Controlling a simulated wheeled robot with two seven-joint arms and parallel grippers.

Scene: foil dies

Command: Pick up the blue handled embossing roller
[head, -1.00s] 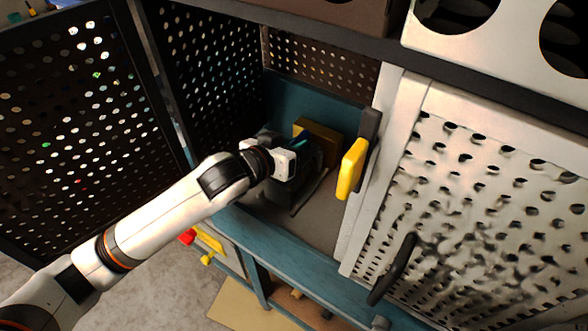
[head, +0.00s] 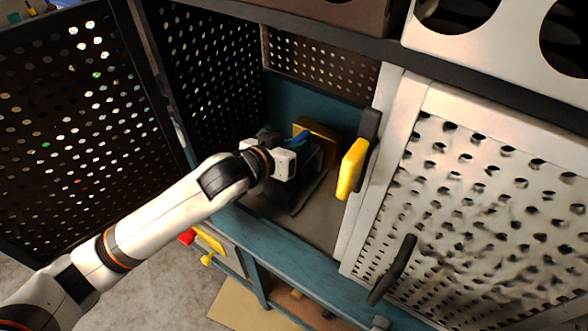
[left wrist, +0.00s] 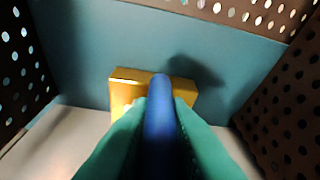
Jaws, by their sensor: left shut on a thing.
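The blue handle (left wrist: 160,120) of the embossing roller stands out between the two green fingers of my left gripper (left wrist: 160,135) in the left wrist view. My left gripper is shut on it. The rest of the roller is hidden behind the fingers and wrist. My right gripper is in neither view.
A gold-yellow block (head: 326,144) stands by the teal back wall, also in the left wrist view (left wrist: 125,86). Perforated panels flank the compartment. A yellow handle (head: 351,168) sits at its right edge. Grey floor (head: 318,225) in front is bare.

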